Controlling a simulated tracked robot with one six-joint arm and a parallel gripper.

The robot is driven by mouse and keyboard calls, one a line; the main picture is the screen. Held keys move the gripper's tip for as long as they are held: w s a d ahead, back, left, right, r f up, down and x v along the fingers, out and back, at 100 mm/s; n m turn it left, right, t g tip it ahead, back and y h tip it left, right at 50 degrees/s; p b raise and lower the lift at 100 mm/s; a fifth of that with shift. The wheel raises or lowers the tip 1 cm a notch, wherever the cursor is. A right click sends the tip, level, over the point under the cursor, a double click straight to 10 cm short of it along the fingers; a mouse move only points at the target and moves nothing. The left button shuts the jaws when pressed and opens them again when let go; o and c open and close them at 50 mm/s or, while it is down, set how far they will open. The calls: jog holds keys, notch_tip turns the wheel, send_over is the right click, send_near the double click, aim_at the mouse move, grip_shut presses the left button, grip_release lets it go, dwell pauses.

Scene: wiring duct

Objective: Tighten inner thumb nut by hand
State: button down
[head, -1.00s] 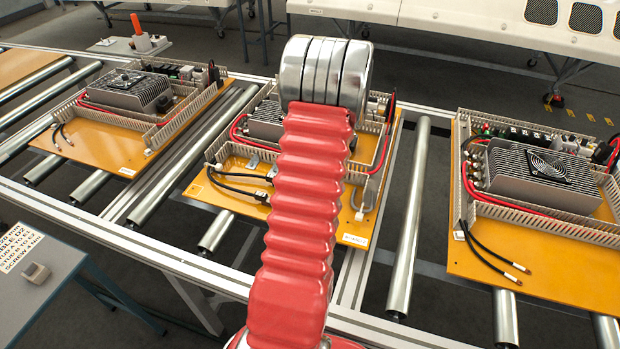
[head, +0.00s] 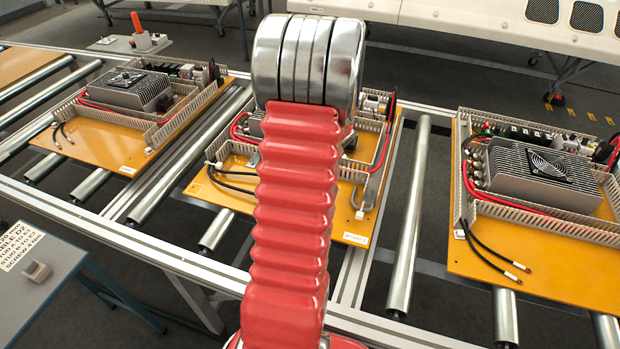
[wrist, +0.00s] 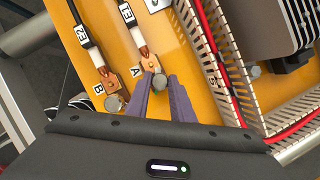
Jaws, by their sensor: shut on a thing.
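In the wrist view my gripper (wrist: 159,80) has its two purple fingers on either side of a grey thumb nut (wrist: 159,83), shut on it. This nut is at the stud by label A, where a copper lug (wrist: 148,59) of a white-sleeved cable ends. A second thumb nut (wrist: 111,103) shows to the left by label B, with another copper lug (wrist: 108,80) and cable beside it. The fingers partly cover the held nut, so its seating cannot be told. In the head view my arm hides the gripper and both nuts; the middle orange panel (head: 205,193) shows around it.
A slotted duct (wrist: 222,60) with a red cable (wrist: 212,30) runs close to the right of the fingers. A finned grey unit (wrist: 287,22) stands beyond it. Similar panels stand left (head: 95,140) and right (head: 480,262) on the roller conveyor (head: 405,240).

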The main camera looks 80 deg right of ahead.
jog(key=shift+r+m, duration=0.15)
jog(key=shift+m, duration=0.55)
jog(key=shift+h, duration=0.3)
jog(key=c, duration=1.5)
grip_release()
jog(key=shift+c, duration=0.2)
jog(key=v, duration=1.3)
jog(key=shift+w+r, duration=0.2)
jog(key=shift+r, duration=0.15)
jog(key=shift+a, duration=0.1)
